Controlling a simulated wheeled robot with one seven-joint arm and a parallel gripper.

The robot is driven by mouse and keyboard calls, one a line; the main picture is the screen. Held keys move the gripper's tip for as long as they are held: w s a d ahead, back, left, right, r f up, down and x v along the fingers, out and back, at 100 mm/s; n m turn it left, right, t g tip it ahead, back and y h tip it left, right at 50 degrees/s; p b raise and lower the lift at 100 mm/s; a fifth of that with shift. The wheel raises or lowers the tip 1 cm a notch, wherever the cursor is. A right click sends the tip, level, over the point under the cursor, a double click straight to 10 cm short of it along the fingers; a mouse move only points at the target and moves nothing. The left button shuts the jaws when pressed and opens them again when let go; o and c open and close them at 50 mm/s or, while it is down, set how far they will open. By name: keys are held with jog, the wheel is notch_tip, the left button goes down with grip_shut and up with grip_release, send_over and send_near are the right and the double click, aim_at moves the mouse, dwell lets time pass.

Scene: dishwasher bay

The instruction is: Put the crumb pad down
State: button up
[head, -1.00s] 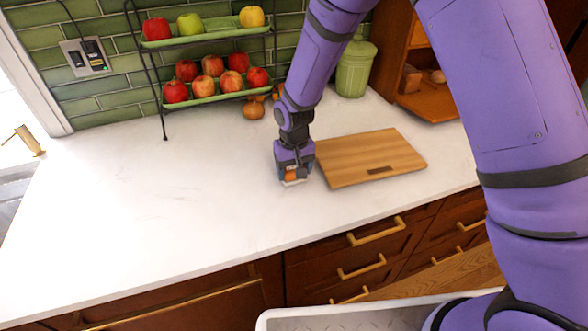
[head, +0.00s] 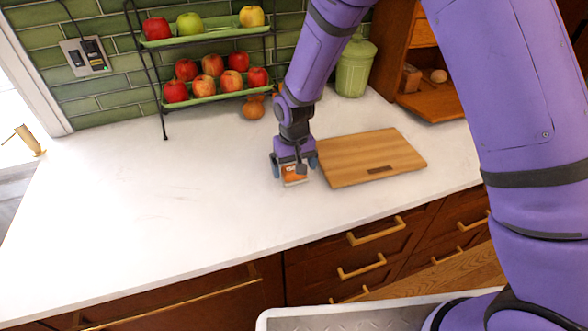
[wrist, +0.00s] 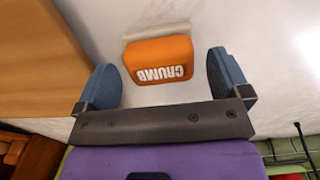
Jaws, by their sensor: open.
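The crumb pad is an orange block with white "CRUMB" lettering and a pale base. In the wrist view the crumb pad (wrist: 158,60) lies on the white counter between and beyond my two blue fingertips, with a gap on each side. In the head view the crumb pad (head: 294,174) is on the counter just left of the cutting board, below my gripper (head: 294,166). My gripper also shows in the wrist view (wrist: 168,78), open and empty, its fingers spread wider than the pad.
A wooden cutting board (head: 370,157) lies close to the right of my gripper. A two-tier apple rack (head: 207,98) and a green canister (head: 355,68) stand at the back. The white counter (head: 150,215) is clear to the left and front.

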notch_tip(320, 180, up, 11)
jog(key=shift+f, duration=0.15)
jog(key=s+d+r+m+t, duration=0.1)
jog(key=s+d+r, duration=0.3)
jog(key=d+r, duration=0.45)
jog(key=s+d+r+m+t, duration=0.1)
jog(key=s+d+r+t, duration=0.1)
jog(key=s+d+r, duration=0.5)
jog(key=s+d+r+t, duration=0.1)
jog(key=s+d+r, duration=0.3)
jog(key=s, duration=0.3)
jog(key=s+d+r+m+t, duration=0.1)
jog(key=s+d+r, duration=0.4)
jog(key=s+d, duration=0.2)
jog(key=shift+s+d, duration=0.2)
jog(key=shift+s, duration=0.6)
